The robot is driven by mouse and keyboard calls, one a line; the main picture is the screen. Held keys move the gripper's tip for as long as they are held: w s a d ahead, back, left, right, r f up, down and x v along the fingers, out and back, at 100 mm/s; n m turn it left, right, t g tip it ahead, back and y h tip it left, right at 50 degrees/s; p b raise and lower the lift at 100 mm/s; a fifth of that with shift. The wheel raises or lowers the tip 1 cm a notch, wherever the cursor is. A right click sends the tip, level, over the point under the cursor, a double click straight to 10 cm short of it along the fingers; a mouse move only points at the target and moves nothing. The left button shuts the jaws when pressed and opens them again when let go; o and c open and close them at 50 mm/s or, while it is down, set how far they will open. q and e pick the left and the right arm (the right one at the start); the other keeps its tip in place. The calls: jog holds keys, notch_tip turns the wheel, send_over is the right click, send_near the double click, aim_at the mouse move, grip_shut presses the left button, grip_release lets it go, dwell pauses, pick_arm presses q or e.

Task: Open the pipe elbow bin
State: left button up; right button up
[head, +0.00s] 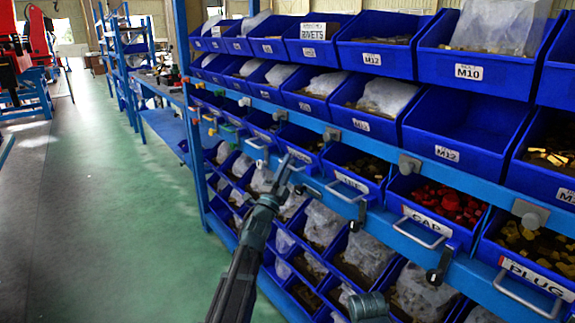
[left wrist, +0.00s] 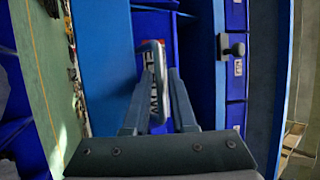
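The pipe elbow bin (head: 309,142) is a blue bin with a pale front handle in the middle row of the rack in the head view. My left gripper (head: 287,166) is at the bin's front. In the left wrist view the fingers of my left gripper (left wrist: 159,78) are apart, one on each side of the handle. Contact with the handle is not clear. The bin appears in line with its neighbours.
The neighbouring CAP bin (head: 437,210) holds red parts, and the PLUG bin (head: 525,262) holds yellow ones; both have protruding handles. More blue bins fill the rows above and below. A grey knob (left wrist: 237,49) sits beside the bin. The green floor (head: 130,220) at left is clear.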

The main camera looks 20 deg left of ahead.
pick_arm(q)
grip_shut()
dwell(1.4)
